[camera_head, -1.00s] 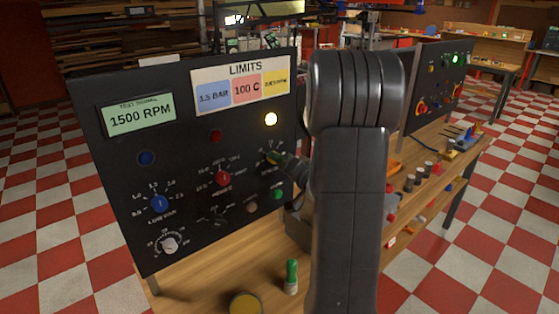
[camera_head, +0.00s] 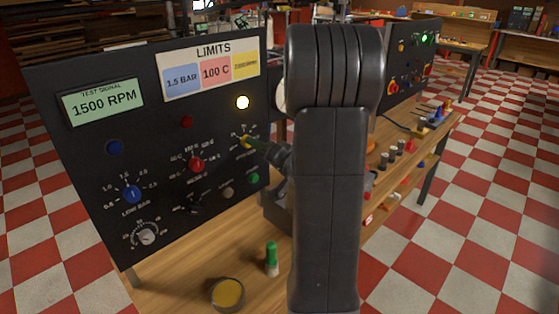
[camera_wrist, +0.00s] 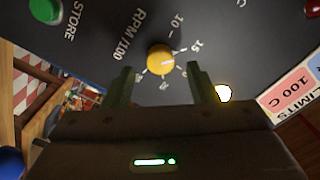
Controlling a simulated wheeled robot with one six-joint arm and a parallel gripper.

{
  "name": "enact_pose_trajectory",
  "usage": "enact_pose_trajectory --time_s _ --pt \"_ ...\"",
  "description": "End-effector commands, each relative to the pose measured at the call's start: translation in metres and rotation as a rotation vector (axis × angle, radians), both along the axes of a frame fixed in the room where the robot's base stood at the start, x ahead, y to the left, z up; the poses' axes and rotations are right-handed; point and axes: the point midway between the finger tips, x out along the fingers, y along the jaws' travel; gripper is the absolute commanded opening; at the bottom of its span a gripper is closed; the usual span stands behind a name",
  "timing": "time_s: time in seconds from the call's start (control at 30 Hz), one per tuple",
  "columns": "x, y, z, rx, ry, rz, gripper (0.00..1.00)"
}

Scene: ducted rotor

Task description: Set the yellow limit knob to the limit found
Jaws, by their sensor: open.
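The yellow limit knob (camera_wrist: 160,58) is on the dark panel, on a dial marked RPM /100 with 10 and 15 readable; other marks are too small or partly hidden. In the wrist view the two fingers of my gripper (camera_wrist: 163,84) stand apart on the near side of the knob, with a visible gap to it. In the head view my gripper (camera_head: 262,148) is close in front of the knob and partly hides it and its dial. The knob's pointer setting is unclear. The yellow limit card (camera_head: 246,66) is at the right of the LIMITS sign; its text is blurred.
The display (camera_head: 103,103) reads 1500 RPM. A lamp (camera_head: 243,102) above the dial is lit. A red knob (camera_head: 196,165) and a blue knob (camera_head: 131,194) are to the left.

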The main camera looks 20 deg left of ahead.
Motion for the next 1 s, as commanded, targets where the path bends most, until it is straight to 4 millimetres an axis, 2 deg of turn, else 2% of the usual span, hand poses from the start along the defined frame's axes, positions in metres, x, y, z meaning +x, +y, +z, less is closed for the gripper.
enact_pose_trajectory --time_s 0.03,0.2,0.5,0.7,1.0 --pt "-0.005 -0.011 -0.002 0.000 0.000 -0.006 0.52" --pt "-0.022 -0.041 -0.002 0.000 0.000 -0.006 0.52" --pt "-0.046 -0.080 -0.001 0.001 0.001 -0.004 0.52" --pt "-0.054 -0.093 0.000 0.001 0.001 -0.002 0.52" --pt "-0.056 -0.095 0.000 0.001 0.001 0.000 0.52"
